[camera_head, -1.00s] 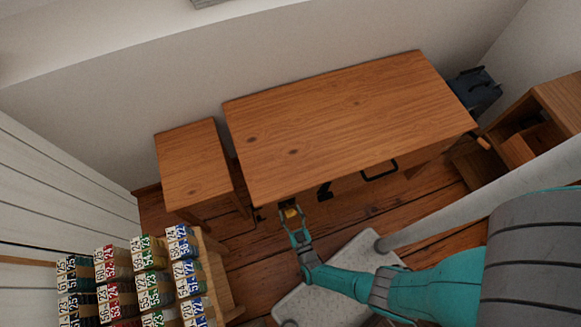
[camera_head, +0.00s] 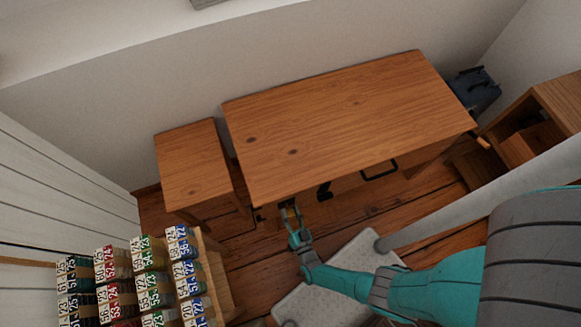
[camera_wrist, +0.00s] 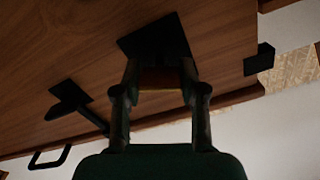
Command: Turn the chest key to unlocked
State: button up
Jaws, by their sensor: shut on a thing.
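The wooden chest (camera_head: 345,120) stands against the wall in the head view, and its front face (camera_wrist: 60,35) fills much of the wrist view. A square black plate (camera_wrist: 155,38) sits on that front. My gripper (camera_wrist: 160,76) is right at this plate, shut on a small brownish-yellow piece, apparently the key (camera_wrist: 160,79), between its fingers. The fingers hide part of the key, and the key's turn angle is hard to tell. In the head view my gripper (camera_head: 288,208) is at the chest's front, below the left part of the top.
A black lever on a plate (camera_wrist: 72,97) and a black pull handle (camera_wrist: 48,158) are on the same front. A small wooden table (camera_head: 192,160) stands left of the chest. A rack of numbered items (camera_head: 150,275) is at lower left. A dark case (camera_head: 475,88) stands at right.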

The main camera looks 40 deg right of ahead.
jog(key=m, duration=1.3)
jog(key=shift+f, duration=0.15)
jog(key=shift+s+m, duration=0.1)
jog(key=shift+m, duration=0.2)
jog(key=shift+d, duration=0.1)
jog(key=o, duration=1.2)
jog(key=shift+c, duration=0.2)
jog(key=shift+s, duration=0.1)
jog(key=v, duration=0.7)
